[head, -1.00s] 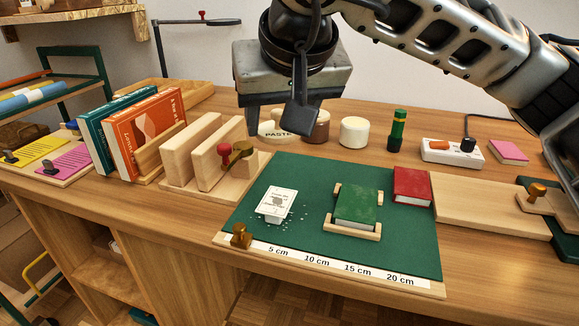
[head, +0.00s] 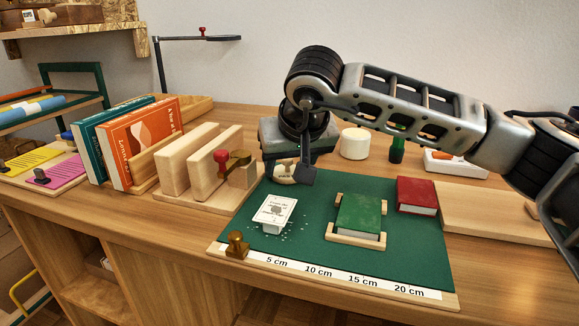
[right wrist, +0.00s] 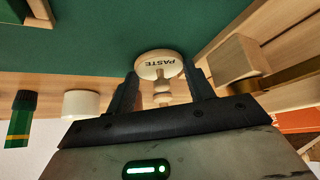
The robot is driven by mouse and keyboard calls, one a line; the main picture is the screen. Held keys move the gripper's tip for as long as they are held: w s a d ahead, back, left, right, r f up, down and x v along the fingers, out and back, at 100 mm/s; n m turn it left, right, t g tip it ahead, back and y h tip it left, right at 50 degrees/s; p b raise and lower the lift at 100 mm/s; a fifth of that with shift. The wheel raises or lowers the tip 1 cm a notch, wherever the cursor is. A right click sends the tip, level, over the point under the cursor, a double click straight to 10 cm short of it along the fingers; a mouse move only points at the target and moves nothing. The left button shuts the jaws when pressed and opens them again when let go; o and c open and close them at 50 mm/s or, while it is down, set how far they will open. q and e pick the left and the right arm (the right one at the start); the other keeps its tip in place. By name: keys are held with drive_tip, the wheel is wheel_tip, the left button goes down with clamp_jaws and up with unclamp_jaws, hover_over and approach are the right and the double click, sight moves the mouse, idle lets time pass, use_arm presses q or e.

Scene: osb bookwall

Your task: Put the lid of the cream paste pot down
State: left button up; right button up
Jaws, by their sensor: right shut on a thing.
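The paste lid (head: 284,178) is a cream disc marked PASTE with a small wooden knob. It shows clearly in the right wrist view (right wrist: 148,63). My right gripper (head: 289,167) is shut on the lid by its knob, low over the back left edge of the green mat. I cannot tell whether the lid touches the surface below. A cream pot (head: 354,143) stands on the table behind the mat; it also shows in the right wrist view (right wrist: 80,104). I cannot tell if it is the lid's own pot. My left gripper is not in view.
Wooden uprights (head: 215,165) with a red knob stand close left of the gripper.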

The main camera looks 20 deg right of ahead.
drive_tip(key=shift+f, duration=0.2)
drive_tip(key=o, duration=0.7)
drive_tip(key=shift+r, duration=0.25)
use_arm(q)
drive_tip(key=p, duration=0.1)
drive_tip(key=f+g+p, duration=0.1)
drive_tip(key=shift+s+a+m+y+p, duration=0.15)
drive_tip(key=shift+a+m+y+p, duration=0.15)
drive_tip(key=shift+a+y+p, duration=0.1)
use_arm(e)
drive_tip(key=v, duration=1.2)
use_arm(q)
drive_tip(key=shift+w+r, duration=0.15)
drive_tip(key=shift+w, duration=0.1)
